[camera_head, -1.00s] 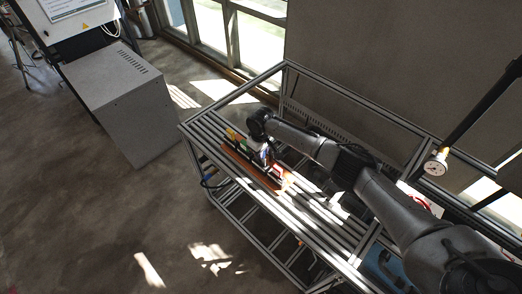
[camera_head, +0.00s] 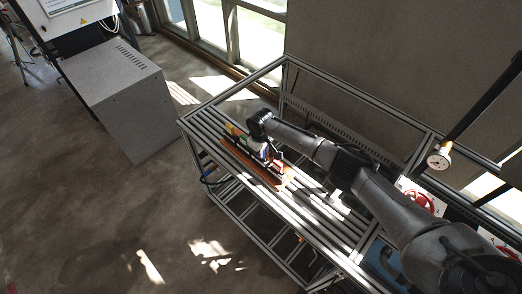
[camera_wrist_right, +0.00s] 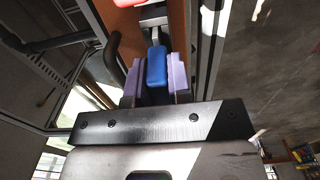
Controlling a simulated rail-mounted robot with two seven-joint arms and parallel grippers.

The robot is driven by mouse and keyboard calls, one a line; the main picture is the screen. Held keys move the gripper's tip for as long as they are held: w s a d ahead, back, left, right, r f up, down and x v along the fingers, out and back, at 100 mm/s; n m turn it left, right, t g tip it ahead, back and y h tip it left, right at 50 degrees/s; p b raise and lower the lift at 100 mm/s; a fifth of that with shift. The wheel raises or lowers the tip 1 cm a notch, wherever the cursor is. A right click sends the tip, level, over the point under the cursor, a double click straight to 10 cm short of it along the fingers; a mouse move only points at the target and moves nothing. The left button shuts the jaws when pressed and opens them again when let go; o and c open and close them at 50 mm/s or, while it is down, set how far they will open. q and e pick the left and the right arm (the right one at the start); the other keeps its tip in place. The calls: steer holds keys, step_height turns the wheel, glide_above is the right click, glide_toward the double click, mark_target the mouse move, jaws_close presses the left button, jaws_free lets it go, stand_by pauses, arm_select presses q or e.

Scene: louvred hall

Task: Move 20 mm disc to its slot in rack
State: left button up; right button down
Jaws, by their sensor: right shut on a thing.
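My right gripper (camera_head: 263,150) reaches over the rack from the right in the head view. The rack base also shows in the right wrist view (camera_wrist_right: 177,30). Whether the blue piece touches a slot is hidden. My left gripper is not in view.
The slatted bench (camera_head: 325,215) has an aluminium frame with raised rails at the back. A grey cabinet (camera_head: 128,105) stands at the left.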

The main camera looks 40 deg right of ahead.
steer(key=c, duration=1)
jaws_free()
steer(key=shift+r+p, duration=0.6)
steer(key=shift+p, duration=0.15)
step_height(320, 180, up, 6)
steer(key=p, duration=0.6)
steer(key=shift+f, duration=0.1)
